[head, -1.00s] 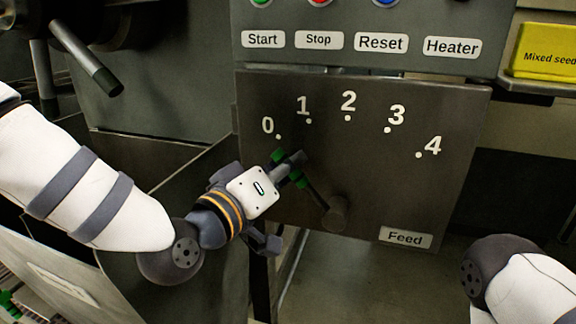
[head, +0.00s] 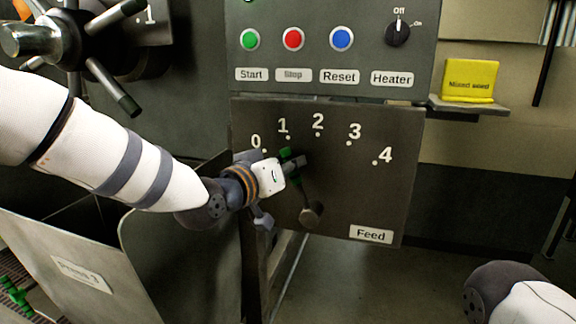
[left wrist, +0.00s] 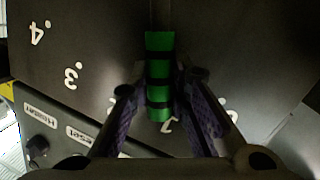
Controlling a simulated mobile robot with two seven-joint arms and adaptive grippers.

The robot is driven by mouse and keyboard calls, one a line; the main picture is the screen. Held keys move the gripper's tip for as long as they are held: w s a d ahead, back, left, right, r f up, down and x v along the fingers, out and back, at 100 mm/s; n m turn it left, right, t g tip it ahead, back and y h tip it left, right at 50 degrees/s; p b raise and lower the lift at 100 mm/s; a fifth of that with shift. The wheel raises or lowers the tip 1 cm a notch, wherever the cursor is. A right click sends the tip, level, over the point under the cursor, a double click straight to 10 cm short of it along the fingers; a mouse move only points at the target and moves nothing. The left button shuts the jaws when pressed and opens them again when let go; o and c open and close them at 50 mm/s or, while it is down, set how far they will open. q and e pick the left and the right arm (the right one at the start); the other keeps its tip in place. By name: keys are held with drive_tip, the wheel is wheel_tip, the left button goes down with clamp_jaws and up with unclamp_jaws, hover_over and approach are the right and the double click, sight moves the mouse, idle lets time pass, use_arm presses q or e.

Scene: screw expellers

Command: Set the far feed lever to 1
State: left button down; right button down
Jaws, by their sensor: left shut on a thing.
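The feed lever is on the dark dial panel (head: 340,185) marked 0 to 4, with a Feed label. Its round pivot (head: 311,214) is low on the panel. Its green grip (head: 285,153) points up and slightly left, close to the 1 mark (head: 283,125). My left gripper (head: 298,163) is shut around the grip. In the left wrist view the black-banded green grip (left wrist: 159,75) stands between both fingers, its end beside a partly hidden numeral that looks like the 1. My right gripper is out of view.
Above the dial are the Start, Stop and Reset buttons (head: 293,39) and the Heater knob (head: 397,32). A spoked handwheel (head: 70,45) is at upper left, above my left arm. An open metal bin (head: 90,275) stands below. A yellow box (head: 470,80) sits on a shelf at right.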

use_arm(q)
drive_tip(key=c, duration=1.5)
unclamp_jaws()
drive_tip(key=v, duration=1.2)
drive_tip(key=shift+f, duration=0.15)
